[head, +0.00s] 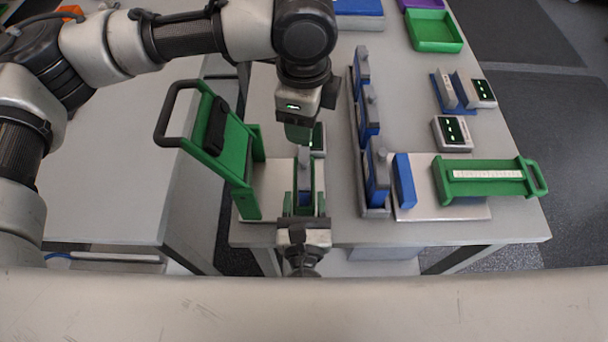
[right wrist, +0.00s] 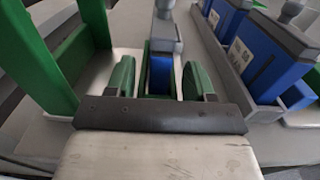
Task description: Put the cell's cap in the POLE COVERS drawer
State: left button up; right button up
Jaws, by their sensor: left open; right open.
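A blue cell with a grey top stands upright in the head view (head: 304,172); it also shows in the right wrist view (right wrist: 160,72). My right gripper (head: 304,203) is open. Its green fingers (right wrist: 160,85) stand on either side of the cell, with gaps visible in the right wrist view. My left gripper (head: 299,133) is open and points down just above the cell's top. It partly hides the top in the head view, so I cannot make out a separate cap. No drawer labelled POLE COVERS can be made out.
A green frame with a black handle (head: 212,140) stands left of the cell. A grey rack (head: 375,212) holds several blue cells to the right. Beyond are a green fixture (head: 487,190), small display boxes (head: 452,134) and a green tray (head: 434,45).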

pick_arm(q)
jog(key=shift+s, duration=0.1)
pick_arm(e)
jog(key=shift+w, duration=0.9)
pick_arm(q)
jog(key=shift+o, duration=0.2)
pick_arm(e)
grip_shut()
pick_arm(q)
jog(key=shift+o, duration=0.3)
